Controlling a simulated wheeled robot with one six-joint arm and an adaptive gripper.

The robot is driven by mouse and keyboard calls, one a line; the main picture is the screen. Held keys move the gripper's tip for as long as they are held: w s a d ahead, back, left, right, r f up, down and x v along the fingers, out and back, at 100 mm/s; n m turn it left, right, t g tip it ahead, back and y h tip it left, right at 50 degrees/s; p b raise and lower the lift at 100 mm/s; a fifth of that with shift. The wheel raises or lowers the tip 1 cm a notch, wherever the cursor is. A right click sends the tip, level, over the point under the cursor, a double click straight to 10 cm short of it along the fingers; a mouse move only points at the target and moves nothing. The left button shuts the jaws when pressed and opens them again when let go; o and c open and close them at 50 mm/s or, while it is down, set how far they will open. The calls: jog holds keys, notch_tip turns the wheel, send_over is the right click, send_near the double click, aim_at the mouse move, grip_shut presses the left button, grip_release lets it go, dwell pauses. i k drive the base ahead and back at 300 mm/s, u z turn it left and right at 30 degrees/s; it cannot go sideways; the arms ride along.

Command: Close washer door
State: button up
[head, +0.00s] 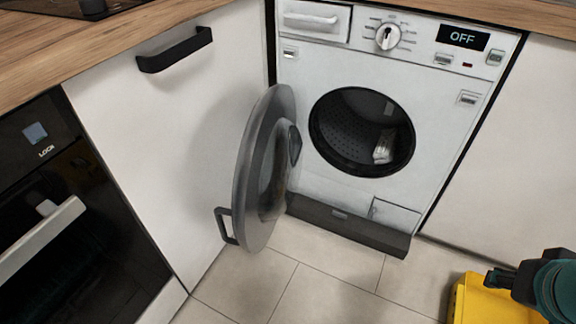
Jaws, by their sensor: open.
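The washer (460,105) is built in between white cabinet fronts. Its round grey door (259,165) stands wide open, hinged at the left of the opening and swung out towards the left cabinet. A dark handle (226,226) sticks out at the door's lower left edge. The dark drum opening (362,132) is uncovered, with a pale item (384,147) inside. Part of my arm shows at the lower right, black and teal, well apart from the door. I cannot make out my gripper's fingers there.
The white cabinet front (140,125) with a black handle (175,50) is left of the door. An oven (70,220) stands further left. The washer display (462,38) reads OFF. Tiled floor (325,290) before the washer is clear.

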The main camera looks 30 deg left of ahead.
aim_at(282, 164)
jog(key=z, duration=1)
jog(key=k, duration=1.6)
jog(key=u, duration=1.65)
jog(key=i, duration=1)
jog(key=u, duration=0.05)
jog(key=k, duration=0.75)
jog(key=z, duration=0.95)
